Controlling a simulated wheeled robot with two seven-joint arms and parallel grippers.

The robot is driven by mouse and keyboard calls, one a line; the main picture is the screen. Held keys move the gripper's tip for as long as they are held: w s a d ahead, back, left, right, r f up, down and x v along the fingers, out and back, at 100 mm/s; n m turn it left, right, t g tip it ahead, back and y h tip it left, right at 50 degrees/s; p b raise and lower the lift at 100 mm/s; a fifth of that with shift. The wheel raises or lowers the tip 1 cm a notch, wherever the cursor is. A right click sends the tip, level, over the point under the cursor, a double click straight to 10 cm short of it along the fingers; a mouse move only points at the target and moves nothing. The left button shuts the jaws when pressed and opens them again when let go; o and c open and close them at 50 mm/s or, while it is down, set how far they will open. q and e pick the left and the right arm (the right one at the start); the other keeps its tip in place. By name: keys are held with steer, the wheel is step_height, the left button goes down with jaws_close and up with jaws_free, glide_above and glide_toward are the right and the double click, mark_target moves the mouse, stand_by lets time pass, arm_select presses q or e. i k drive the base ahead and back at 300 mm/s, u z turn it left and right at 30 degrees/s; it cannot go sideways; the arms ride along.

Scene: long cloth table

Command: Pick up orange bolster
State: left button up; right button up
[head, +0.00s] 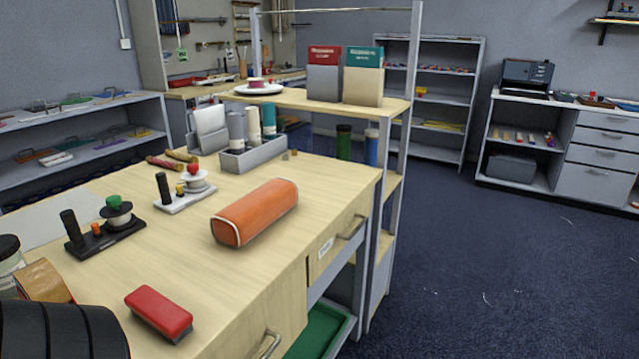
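The orange bolster (256,212) lies on its side on the wooden table (262,268), near the right edge. It is a long, rounded block with pale piping around its near end. Nothing touches it, and the wood around it is bare. Neither of my grippers shows in the head view.
A red block (158,312) lies nearer, at the front. Two small stands with knobs (104,226) (186,188) are to the left. A grey holder with rolls (252,154) stands behind. A black ribbed object (62,332) fills the lower left corner. Open floor (480,270) lies right.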

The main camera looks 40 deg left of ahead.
mark_target(237, 224)
steer(key=i, duration=1.7)
steer(key=u, duration=3.95)
